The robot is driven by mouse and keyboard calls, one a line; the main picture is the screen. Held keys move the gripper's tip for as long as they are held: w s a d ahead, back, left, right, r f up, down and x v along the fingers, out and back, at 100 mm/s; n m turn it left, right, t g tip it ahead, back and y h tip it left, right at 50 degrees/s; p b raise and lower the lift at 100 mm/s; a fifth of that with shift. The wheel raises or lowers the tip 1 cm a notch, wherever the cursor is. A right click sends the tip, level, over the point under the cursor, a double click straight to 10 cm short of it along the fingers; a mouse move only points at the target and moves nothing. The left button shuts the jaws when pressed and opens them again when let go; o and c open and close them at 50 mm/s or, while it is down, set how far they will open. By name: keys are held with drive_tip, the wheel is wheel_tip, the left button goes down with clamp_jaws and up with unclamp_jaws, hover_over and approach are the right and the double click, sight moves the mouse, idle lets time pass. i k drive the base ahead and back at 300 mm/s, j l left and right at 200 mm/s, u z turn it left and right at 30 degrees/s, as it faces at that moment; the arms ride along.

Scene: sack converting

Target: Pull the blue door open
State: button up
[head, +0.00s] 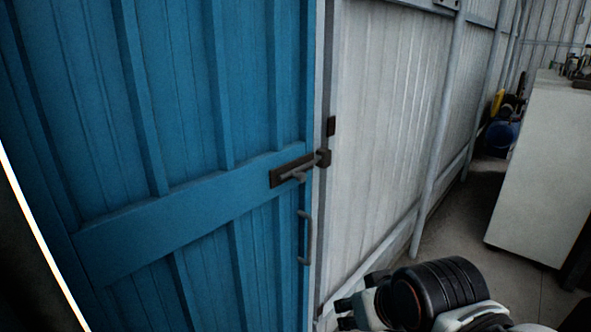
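The blue door (185,225) fills the left half of the head view and looks shut against its frame. Near its right edge is a dark slide latch (292,170) that reaches the catch on the frame (323,158). Below it is a curved grey pull handle (306,238). My gripper (345,312) is at the bottom, right of the door edge and below the handle, apart from the handle. Its fingers point left; their tips are small and dark, and I cannot tell whether they are open.
A pale corrugated wall (385,120) with grey posts runs back to the right of the door. A white cabinet (545,165) stands at the far right, with a blue round object (500,138) behind it. Bare concrete floor (455,235) lies between wall and cabinet.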

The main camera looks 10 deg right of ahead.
sight(147, 145)
drive_tip(key=k+l+z, duration=0.1)
drive_tip(key=l+z, duration=0.15)
drive_tip(key=l, duration=0.45)
drive_tip(key=l+z, duration=0.2)
drive_tip(key=l, duration=0.45)
